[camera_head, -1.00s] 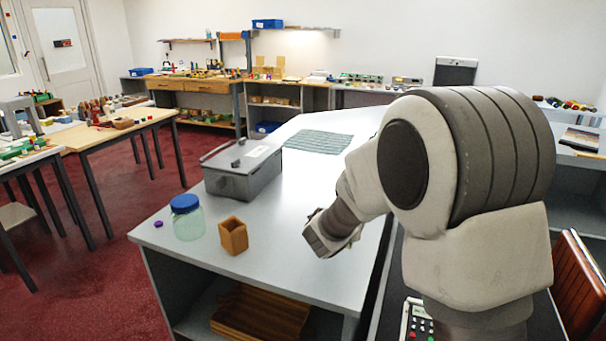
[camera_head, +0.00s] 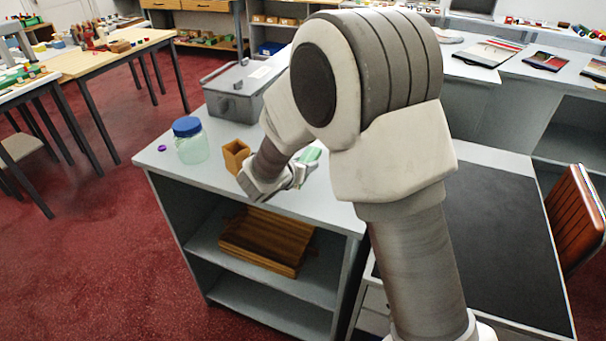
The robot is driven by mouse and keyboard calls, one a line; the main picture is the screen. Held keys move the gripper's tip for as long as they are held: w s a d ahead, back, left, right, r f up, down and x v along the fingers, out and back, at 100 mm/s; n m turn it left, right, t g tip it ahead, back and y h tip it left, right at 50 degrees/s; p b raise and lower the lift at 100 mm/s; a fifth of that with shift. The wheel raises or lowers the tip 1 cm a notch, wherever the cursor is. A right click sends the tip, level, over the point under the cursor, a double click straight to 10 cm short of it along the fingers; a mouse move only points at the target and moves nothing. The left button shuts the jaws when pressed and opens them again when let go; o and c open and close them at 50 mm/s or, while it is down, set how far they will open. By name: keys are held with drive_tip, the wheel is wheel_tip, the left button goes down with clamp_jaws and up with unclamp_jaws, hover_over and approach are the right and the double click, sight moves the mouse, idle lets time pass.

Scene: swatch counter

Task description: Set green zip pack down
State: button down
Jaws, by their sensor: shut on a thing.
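The green zip pack (camera_head: 311,154) shows as a small pale green patch beside my gripper (camera_head: 298,178). My gripper is shut on it, over the right part of the light grey counter (camera_head: 217,176). My wrist and arm hide most of the pack and the fingers. I cannot tell whether the pack touches the counter top.
A small wooden box (camera_head: 236,156) stands close left of my wrist. A blue-lidded jar (camera_head: 190,142) and a purple cap (camera_head: 162,148) are farther left. A grey lidded bin (camera_head: 236,92) stands behind. Bare counter lies in front of the jar.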

drive_tip(key=shift+f, duration=2)
drive_tip(key=shift+f+b, duration=0.15)
drive_tip(key=shift+b, duration=0.2)
drive_tip(key=shift+c, duration=1.7)
unclamp_jaws()
drive_tip(key=shift+s+r+p, duration=0.1)
drive_tip(key=shift+r+p, duration=0.2)
drive_tip(key=v, duration=1.1)
drive_tip(key=shift+s, duration=0.35)
